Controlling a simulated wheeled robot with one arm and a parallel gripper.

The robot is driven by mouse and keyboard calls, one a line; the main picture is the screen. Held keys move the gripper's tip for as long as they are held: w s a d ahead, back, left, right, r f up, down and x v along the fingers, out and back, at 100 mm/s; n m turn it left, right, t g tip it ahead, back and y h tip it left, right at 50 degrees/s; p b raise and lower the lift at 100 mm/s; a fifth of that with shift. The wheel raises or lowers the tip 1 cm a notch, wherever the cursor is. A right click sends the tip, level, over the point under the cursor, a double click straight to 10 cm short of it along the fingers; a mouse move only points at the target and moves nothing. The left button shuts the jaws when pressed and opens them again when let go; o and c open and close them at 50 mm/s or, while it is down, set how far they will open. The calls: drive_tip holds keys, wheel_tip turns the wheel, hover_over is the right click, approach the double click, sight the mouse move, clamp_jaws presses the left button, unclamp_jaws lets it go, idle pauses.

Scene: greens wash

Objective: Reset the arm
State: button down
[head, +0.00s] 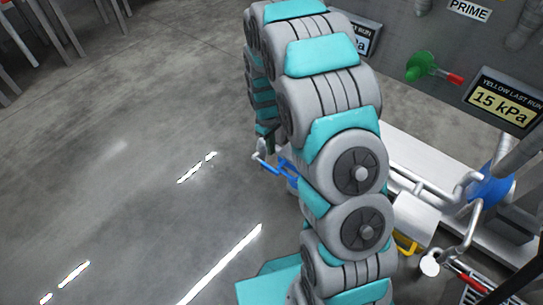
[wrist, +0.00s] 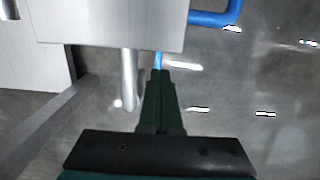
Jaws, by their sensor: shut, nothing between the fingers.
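My gripper (wrist: 158,78) is shut and empty in the wrist view. Its dark green fingers are together and point up the picture, towards the lower edge of a pale metal box (wrist: 110,22). A grey pipe (wrist: 129,85) hangs just left of the fingertips. A bit of blue shows right at the fingertips; I cannot tell whether they touch it. In the head view my arm arches up and away through the middle and hides most of the gripper.
A blue handle (head: 270,165) sticks out left of my arm. To the right are a green valve (head: 418,66) with a red lever, a display (head: 505,103) reading 15 kPa, a PRIME label (head: 470,10) and a yellow handle (head: 405,244).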

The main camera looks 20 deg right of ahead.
drive_tip(key=shift+r, duration=2.4)
drive_tip(key=s+r+m+p, duration=0.4)
drive_tip(key=s+r+p, duration=0.1)
drive_tip(key=s+r, duration=1.3)
drive_tip(key=s+r+m+p, duration=0.1)
drive_tip(key=s+r, duration=0.3)
drive_tip(key=s, duration=0.4)
drive_tip(key=s+r+m+g+p, duration=0.1)
drive_tip(key=s+r+m+p, duration=0.1)
drive_tip(key=s+r, duration=0.3)
drive_tip(key=s, duration=0.3)
drive_tip(key=shift+s+a+r+y, duration=0.2)
drive_tip(key=shift+a+r+y, duration=0.1)
drive_tip(key=shift+a, duration=0.1)
drive_tip(key=c, duration=1.6)
unclamp_jaws()
